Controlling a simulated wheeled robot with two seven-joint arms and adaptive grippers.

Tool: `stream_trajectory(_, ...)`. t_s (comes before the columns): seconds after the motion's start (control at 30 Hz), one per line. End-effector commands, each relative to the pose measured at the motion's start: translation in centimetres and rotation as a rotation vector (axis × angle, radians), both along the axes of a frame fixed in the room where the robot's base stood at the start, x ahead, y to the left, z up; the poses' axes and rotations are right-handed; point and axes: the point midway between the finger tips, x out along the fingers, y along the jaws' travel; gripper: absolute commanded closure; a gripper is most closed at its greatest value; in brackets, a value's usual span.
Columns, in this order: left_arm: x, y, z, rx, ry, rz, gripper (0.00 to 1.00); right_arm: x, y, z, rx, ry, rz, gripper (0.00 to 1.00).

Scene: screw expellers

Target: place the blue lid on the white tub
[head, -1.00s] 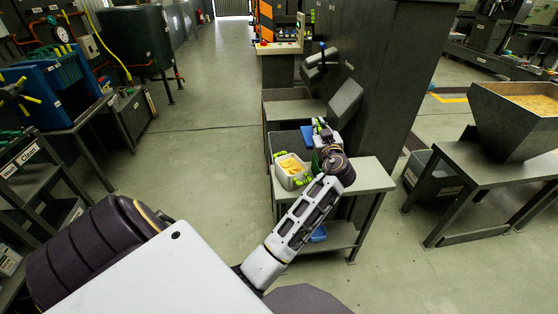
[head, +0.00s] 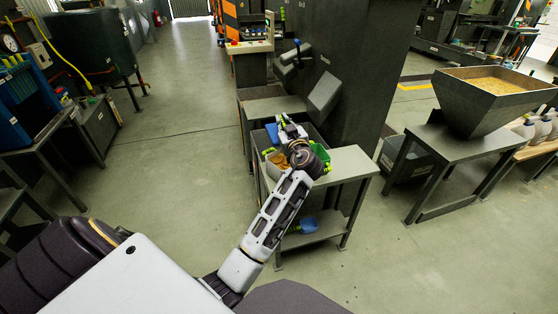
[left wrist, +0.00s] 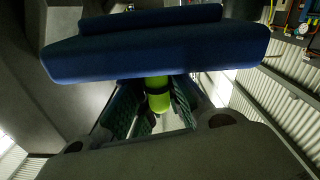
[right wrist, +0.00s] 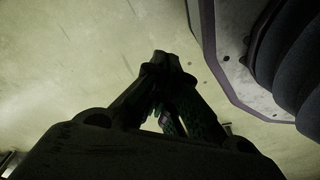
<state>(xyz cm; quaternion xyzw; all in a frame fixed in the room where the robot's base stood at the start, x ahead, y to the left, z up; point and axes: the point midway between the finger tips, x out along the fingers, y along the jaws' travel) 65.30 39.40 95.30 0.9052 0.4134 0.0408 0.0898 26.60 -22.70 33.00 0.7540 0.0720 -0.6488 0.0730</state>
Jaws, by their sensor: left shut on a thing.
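The blue lid (head: 272,134) is at my left gripper (head: 287,127), beyond the white tub in the head view. In the left wrist view the lid (left wrist: 160,50) spans the top, tilted, with the left gripper (left wrist: 155,105) shut on it; a lime-green part shows between the fingers. The white tub (head: 268,172) stands on the grey table with yellow pieces inside, partly hidden by my left arm. The gap between lid and tub is hard to judge. In the right wrist view my right gripper (right wrist: 165,60) is shut, fingertips together, with nothing seen held.
The grey table (head: 352,162) has a green container (head: 321,153) beside my wrist and a blue item (head: 307,225) on its lower shelf. A dark cabinet (head: 355,80) stands close behind. A hopper (head: 490,100) stands at right. The floor at left is open.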

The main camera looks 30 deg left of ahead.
Motion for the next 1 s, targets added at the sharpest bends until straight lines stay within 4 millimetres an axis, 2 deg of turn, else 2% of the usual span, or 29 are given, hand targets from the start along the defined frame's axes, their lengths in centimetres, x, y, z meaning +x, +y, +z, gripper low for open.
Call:
stream_trajectory(0.4,-0.1,0.1,-0.1,0.0,0.0,0.006,1.0,1.2,0.2,0.2,0.012,-0.055,-0.003,1.0)
stream_trajectory(0.77,-0.1,0.1,-0.3,0.001,0.001,0.006,1.0,1.2,0.3,0.3,0.012,-0.055,-0.004,1.0)
stream_trajectory(1.0,-0.1,0.1,-2.6,0.002,0.003,0.007,1.0,1.5,0.5,0.7,0.015,-0.052,-0.004,1.0)
